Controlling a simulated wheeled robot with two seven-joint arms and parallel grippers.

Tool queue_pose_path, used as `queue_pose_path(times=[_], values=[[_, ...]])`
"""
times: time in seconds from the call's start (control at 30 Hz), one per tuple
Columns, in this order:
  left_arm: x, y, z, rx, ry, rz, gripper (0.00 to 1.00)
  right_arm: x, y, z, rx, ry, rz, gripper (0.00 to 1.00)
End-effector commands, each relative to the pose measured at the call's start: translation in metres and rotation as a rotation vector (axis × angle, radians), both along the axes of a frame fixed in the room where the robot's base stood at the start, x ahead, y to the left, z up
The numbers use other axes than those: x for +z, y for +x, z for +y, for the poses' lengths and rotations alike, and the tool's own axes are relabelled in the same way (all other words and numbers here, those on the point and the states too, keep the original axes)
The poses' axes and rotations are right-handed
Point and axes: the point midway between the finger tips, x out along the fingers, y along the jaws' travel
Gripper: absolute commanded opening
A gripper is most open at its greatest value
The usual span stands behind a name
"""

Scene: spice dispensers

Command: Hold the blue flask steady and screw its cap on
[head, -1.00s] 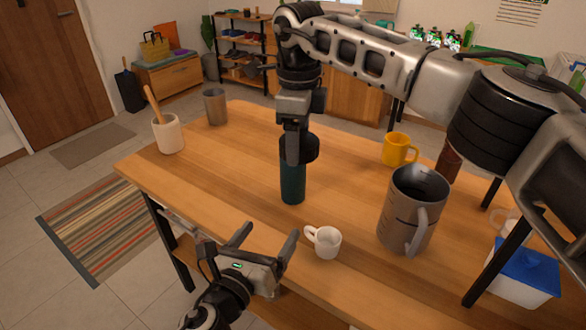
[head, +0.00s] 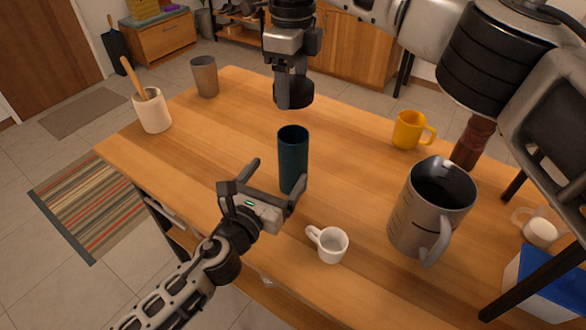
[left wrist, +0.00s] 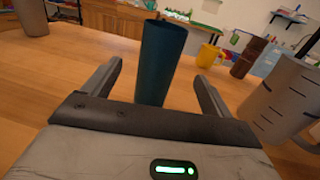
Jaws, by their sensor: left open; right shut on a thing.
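The blue flask (head: 293,160) stands upright on the table with its open top showing. It also shows in the left wrist view (left wrist: 160,62), between the two fingers with a gap on each side. My left gripper (head: 275,173) is open, low at the flask's near side; one fingertip overlaps the flask's foot in the head view. I cannot tell how far the flask is inside the jaws. My right gripper (head: 289,84) is shut on a dark round cap (head: 299,94), held above the flask with a visible gap. The gripper hides part of the cap.
A white cup (head: 332,246) stands close to the right of my left gripper. A grey measuring jug (head: 422,215), a yellow mug (head: 408,131) and a brown grinder (head: 471,145) stand further right. A utensil crock (head: 153,111) and metal tumbler (head: 205,77) are at the left.

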Motion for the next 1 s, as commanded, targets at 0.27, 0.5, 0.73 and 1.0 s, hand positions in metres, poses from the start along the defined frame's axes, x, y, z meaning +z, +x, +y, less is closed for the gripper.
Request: queue_pose_path(times=[0.27, 0.5, 0.73, 1.0], values=[[0.002, 0.05, -0.024, 0.001, -0.004, -0.001, 0.85, 0.0, 0.0, 0.0, 0.0, 0.0, 0.0, 0.43], [0.002, 0.082, -0.038, 0.002, -0.004, -0.001, 0.85, 0.0, 0.0, 0.0, 0.001, 0.0, 0.0, 0.43], [0.001, 0.091, -0.043, -0.001, -0.002, 0.0, 0.85, 0.0, 0.0, 0.0, 0.001, 0.0, 0.0, 0.43], [0.001, 0.091, -0.043, -0.001, -0.001, 0.0, 0.79, 0.0, 0.0, 0.0, 0.001, 0.0, 0.0, 0.43]])
